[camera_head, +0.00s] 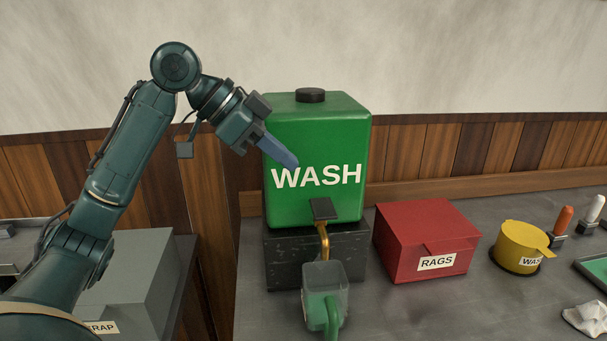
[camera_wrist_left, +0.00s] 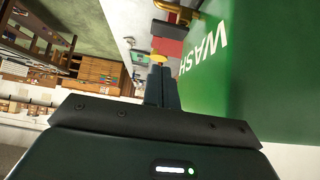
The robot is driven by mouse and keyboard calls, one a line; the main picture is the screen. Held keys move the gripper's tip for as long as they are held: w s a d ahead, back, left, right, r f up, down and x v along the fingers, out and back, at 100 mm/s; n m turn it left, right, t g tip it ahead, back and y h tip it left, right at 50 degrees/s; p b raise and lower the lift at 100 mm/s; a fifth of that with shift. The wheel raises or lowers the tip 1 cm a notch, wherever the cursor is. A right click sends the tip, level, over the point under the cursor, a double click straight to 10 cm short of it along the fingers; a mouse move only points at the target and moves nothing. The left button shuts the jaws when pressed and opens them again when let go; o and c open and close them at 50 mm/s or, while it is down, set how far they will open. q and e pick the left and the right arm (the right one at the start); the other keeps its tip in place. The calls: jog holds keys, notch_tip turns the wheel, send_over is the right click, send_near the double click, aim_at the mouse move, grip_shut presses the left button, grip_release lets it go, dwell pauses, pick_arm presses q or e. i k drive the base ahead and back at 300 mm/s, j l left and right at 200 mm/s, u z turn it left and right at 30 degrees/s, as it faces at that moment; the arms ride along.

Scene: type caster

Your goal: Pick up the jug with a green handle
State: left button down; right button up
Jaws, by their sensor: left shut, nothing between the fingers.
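The jug (camera_head: 325,282), clear with a green handle (camera_head: 332,318), stands below the brass spout (camera_head: 323,240) of a green WASH tank (camera_head: 318,130). Its handle points toward the front. My left gripper (camera_head: 292,162) is shut and empty, in front of the upper left part of the tank, well above the jug. In the left wrist view the fingers (camera_wrist_left: 162,88) are together beside the tank's green face (camera_wrist_left: 265,70). I cannot tell whether they touch the tank. My right gripper is not in view.
The tank stands on a dark block (camera_head: 350,250). A red RAGS box (camera_head: 425,240), a yellow pot (camera_head: 520,247), tools with orange (camera_head: 564,219) and white handles, and a white cloth (camera_head: 586,319) lie to the right. A grey box (camera_head: 135,270) is at left. The counter right of the jug is clear.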

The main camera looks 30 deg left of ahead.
aim_at(325, 286)
jog(key=k, duration=1)
